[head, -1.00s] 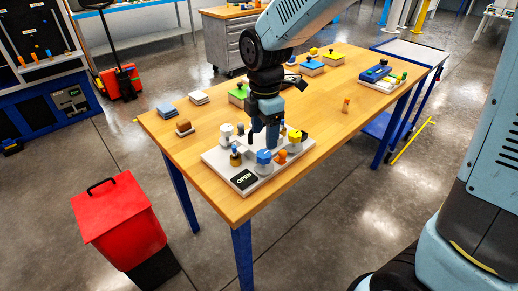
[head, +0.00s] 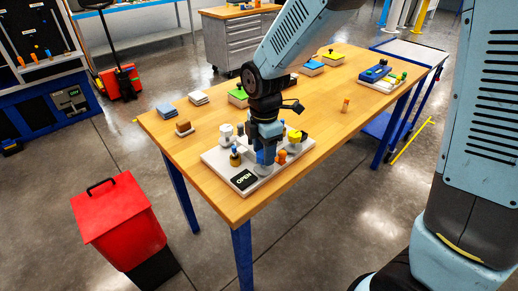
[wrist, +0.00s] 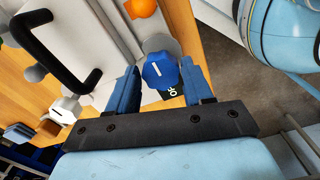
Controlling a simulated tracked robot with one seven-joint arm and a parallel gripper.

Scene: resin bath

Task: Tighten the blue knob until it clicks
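The blue knob (wrist: 158,72), faceted with a white line on its top, shows in the wrist view between the two blue fingers of my gripper (wrist: 159,64). The fingers are apart, one on each side of the knob, with a visible gap at the left finger. The right finger is very close to it; I cannot tell whether they touch. In the head view my gripper (head: 265,158) points down over the white panel (head: 215,157) and hides most of the knob. A black OPEN sign (head: 244,179) is at the panel's near corner.
An orange knob (head: 282,157), a yellow knob (head: 294,137), a white knob (head: 226,131) and a brass-coloured knob (head: 235,158) stand close around. A black handle (wrist: 65,50) shows in the wrist view. A red bin (head: 118,220) stands on the floor at left.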

